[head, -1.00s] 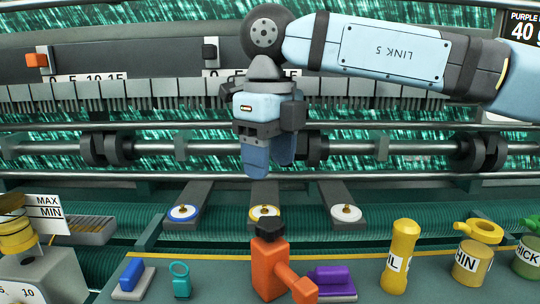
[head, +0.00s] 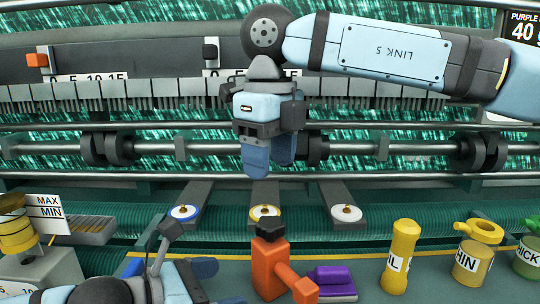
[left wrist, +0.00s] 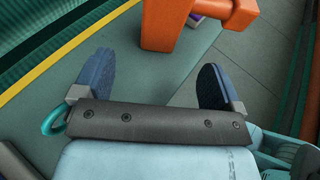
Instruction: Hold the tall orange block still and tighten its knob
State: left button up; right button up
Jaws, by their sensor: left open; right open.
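The tall orange block (head: 267,262) stands upright on the green bench, with a black knob (head: 267,234) on top and an orange arm sticking out to its lower right. My right gripper (head: 270,168) hangs above the knob, pointing down, open and empty, clear of it. My left arm reaches in low from the left. In the left wrist view my left gripper (left wrist: 156,78) is open and empty, with the orange block (left wrist: 165,28) just beyond its fingertips, apart from them. The knob is not seen in that view.
A purple block (head: 332,276) stands close right of the orange block, with a yellow bottle (head: 400,258) and a yellow can (head: 472,262) further right. A teal ring piece (left wrist: 54,118) lies by my left gripper. Dials and a rail are behind.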

aim_at(258, 279)
pick_arm(q)
jog(key=x, duration=0.9)
jog(key=shift+c, duration=0.2)
jog(key=c, duration=1.4)
pick_arm(e)
jog(key=shift+o, duration=1.4)
jog(key=shift+f, duration=0.2)
notch_tip(258, 279, down, 3)
jog(key=n, duration=0.3)
jog(key=shift+f, duration=4.15)
